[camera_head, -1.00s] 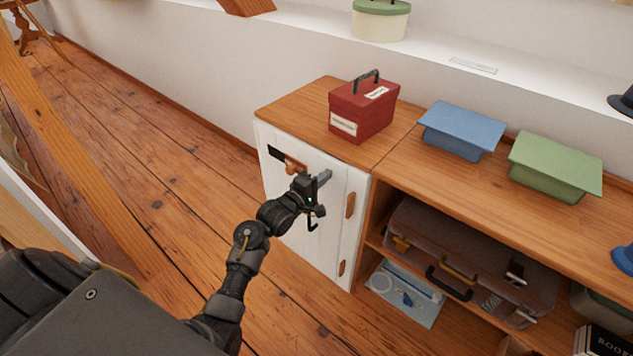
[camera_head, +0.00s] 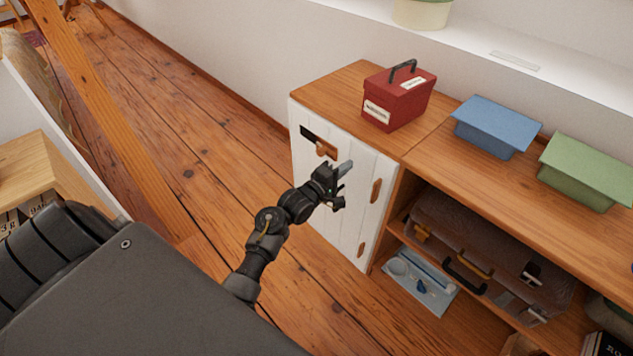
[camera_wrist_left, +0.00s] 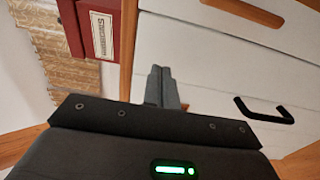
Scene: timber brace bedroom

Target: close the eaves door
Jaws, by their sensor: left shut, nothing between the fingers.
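The eaves door is a white planked door (camera_head: 349,219) on the front of a low wooden cabinet, with wooden hinge pieces along its right side and a wooden latch (camera_head: 325,149) near its top left. It looks about flush with the cabinet front; a small gap cannot be ruled out. My left gripper (camera_head: 343,172) is shut and empty, in front of the door's upper part; contact cannot be told. The left wrist view shows its shut fingers (camera_wrist_left: 162,86) against the white planks (camera_wrist_left: 215,60), with a black handle (camera_wrist_left: 263,109) to the right. My right gripper is out of view.
A red box (camera_head: 397,98) stands on the cabinet top (camera_head: 335,88), with a blue box (camera_head: 495,128) and green box (camera_head: 584,170) to its right. A slanted timber brace (camera_head: 115,125) rises at left; floor between is clear.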

